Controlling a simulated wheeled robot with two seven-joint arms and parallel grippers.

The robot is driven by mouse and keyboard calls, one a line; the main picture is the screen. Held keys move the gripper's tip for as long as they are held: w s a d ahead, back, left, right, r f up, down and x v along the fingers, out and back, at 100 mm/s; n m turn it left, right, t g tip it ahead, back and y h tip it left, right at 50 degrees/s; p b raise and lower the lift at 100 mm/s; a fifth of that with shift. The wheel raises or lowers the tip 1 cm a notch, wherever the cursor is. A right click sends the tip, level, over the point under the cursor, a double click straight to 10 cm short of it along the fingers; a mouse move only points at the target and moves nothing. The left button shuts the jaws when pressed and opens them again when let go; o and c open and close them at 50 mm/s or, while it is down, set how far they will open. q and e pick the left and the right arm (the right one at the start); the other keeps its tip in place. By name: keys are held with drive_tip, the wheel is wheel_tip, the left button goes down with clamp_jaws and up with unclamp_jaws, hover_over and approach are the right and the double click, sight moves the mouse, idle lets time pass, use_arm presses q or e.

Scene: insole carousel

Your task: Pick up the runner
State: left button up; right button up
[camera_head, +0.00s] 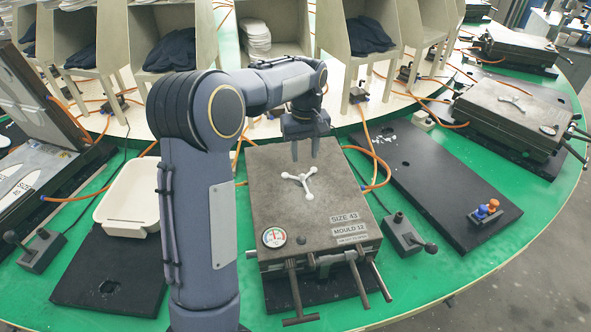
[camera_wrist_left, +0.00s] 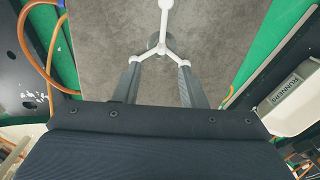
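The runner (camera_head: 303,183) is a small white three-armed piece with rounded ends. It lies on the flat top of the closed grey mould (camera_head: 330,213), which is labelled size 43, mould 12. It also shows in the left wrist view (camera_wrist_left: 164,40), two of its arms pointing toward the fingertips. My left gripper (camera_head: 305,157) points down at the far side of the runner, fingers apart with nothing clamped between them. In the left wrist view the gripper (camera_wrist_left: 158,68) has its fingertips near the two arm ends; whether they touch cannot be told. My right gripper is not in view.
A white bin (camera_head: 127,217) stands left of the mould; its label in the left wrist view (camera_wrist_left: 284,95) reads runners. Mould handles (camera_head: 294,290) stick out at the front. Orange hoses (camera_head: 378,165) run beside the mould. A black plate (camera_head: 432,185) at right is mostly bare.

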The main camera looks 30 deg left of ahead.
sight(303, 175)
use_arm(q)
wheel_tip(303, 175, down, 8)
drive_tip(key=shift+s+a+r+p, duration=0.1)
drive_tip(key=shift+r+p, duration=0.15)
drive_tip(key=shift+p, duration=0.2)
clamp_jaws()
